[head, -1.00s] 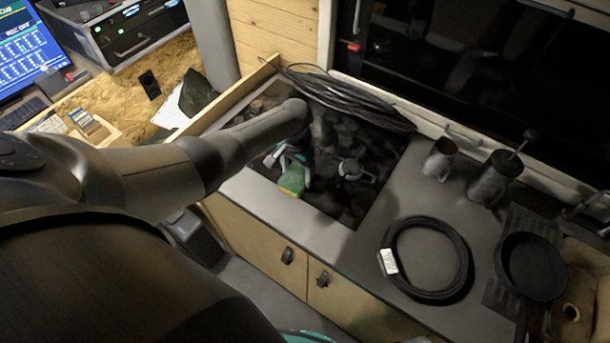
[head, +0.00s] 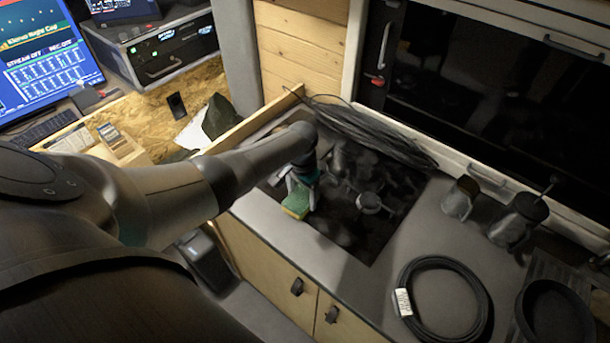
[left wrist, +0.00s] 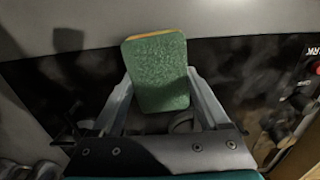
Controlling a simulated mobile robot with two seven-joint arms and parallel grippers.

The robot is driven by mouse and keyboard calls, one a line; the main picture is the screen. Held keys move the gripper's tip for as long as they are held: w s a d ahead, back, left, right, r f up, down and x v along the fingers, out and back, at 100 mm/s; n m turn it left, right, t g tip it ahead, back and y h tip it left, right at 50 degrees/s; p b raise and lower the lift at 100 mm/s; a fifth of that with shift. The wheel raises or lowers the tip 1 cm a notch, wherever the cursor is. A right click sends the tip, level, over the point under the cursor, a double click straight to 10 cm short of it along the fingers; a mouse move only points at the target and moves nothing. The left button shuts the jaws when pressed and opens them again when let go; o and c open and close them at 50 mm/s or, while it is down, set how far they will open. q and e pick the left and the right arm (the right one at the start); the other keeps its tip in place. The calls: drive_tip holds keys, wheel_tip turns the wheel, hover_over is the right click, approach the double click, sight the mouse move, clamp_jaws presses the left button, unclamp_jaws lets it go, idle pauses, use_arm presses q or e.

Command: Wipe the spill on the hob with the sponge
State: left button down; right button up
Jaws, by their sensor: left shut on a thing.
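The sponge (head: 297,202) is green with a yellow layer. My left gripper (head: 303,187) is shut on it at the front left edge of the dark hob (head: 345,235). In the left wrist view the sponge (left wrist: 158,75) sits between the two fingers of my left gripper (left wrist: 160,92), its green face towards the camera. Whether the sponge touches the surface is unclear. I cannot make out the spill on the dark, blotchy hob; my arm and gripper hide part of it. My right gripper is in neither view.
A coiled black cable (head: 375,137) lies along the back of the hob. To the right are a mug (head: 459,198), a metal pot (head: 516,222), another cable coil (head: 484,300) and a black pan (head: 556,312). A wooden edge board (head: 250,122) borders the hob's left side.

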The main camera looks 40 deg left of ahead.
use_arm(q)
wheel_tip(320, 180, up, 2)
drive_tip(key=shift+r+p, duration=0.1)
drive_tip(key=shift+p, duration=0.8)
drive_tip(key=shift+r+p, duration=0.3)
drive_tip(key=shift+r, duration=0.5)
drive_tip(key=shift+w+d+r, duration=0.1)
drive_tip(key=shift+r, duration=0.9)
drive_tip(key=shift+r, duration=1.5)
